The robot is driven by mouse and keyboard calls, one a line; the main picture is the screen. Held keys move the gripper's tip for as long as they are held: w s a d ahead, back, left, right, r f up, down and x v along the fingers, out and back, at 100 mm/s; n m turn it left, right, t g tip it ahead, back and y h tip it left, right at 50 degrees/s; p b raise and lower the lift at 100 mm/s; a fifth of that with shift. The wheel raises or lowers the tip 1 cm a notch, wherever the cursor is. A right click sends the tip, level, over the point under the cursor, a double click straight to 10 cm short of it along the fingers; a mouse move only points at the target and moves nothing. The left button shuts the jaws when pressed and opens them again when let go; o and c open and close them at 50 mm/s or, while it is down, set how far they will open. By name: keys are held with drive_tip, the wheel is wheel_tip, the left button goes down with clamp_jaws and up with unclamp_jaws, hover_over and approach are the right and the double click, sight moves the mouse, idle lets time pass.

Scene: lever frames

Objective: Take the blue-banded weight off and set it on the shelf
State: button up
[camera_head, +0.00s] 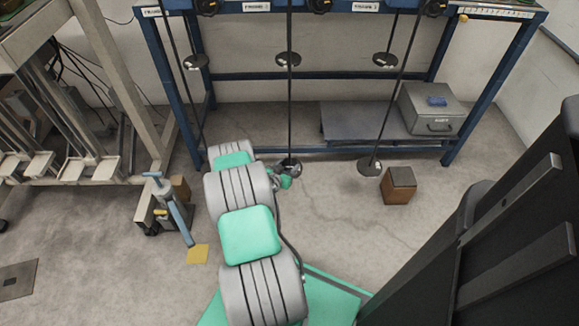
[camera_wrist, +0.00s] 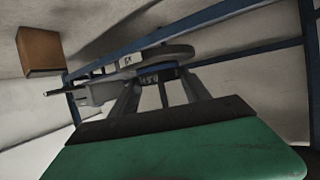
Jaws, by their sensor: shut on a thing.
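The weight with the dark blue band (camera_wrist: 160,76) shows in the wrist view, with pale figures on the band and a wide grey disc above it. My gripper (camera_wrist: 158,90) is shut on it, one finger on each side. In the head view my gripper (camera_head: 280,178) is low at the foot of the middle hanging rod (camera_head: 290,110), by a grey disc (camera_head: 291,162). My wrist partly hides the contact there, and I cannot tell whether the weight is still on the rod. The low grey shelf (camera_head: 345,122) is behind, to the right.
A grey metal box (camera_head: 430,112) with a blue item on top takes the shelf's right end; its left part is bare. The right rod ends in another disc (camera_head: 370,168). A brown block (camera_head: 398,186) is on the floor. Blue frame legs (camera_head: 490,85) stand at the sides.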

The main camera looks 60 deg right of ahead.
sight(288, 166)
drive_tip(key=c, duration=0.7)
drive_tip(key=shift+r, duration=0.1)
drive_tip(key=shift+c, duration=0.9)
drive_tip(key=shift+d+r, duration=0.1)
drive_tip(key=shift+r, duration=0.2)
wheel_tip(288, 166, up, 4)
drive_tip(key=shift+f+p, duration=0.25)
drive_tip(key=shift+p, duration=0.75)
drive_tip(key=s+a+p, duration=0.1)
drive_tip(key=s+a, duration=0.3)
drive_tip(key=a, duration=0.4)
drive_tip(key=s+a+p, duration=0.2)
drive_tip(key=s+a, duration=0.2)
drive_tip(key=a, duration=0.4)
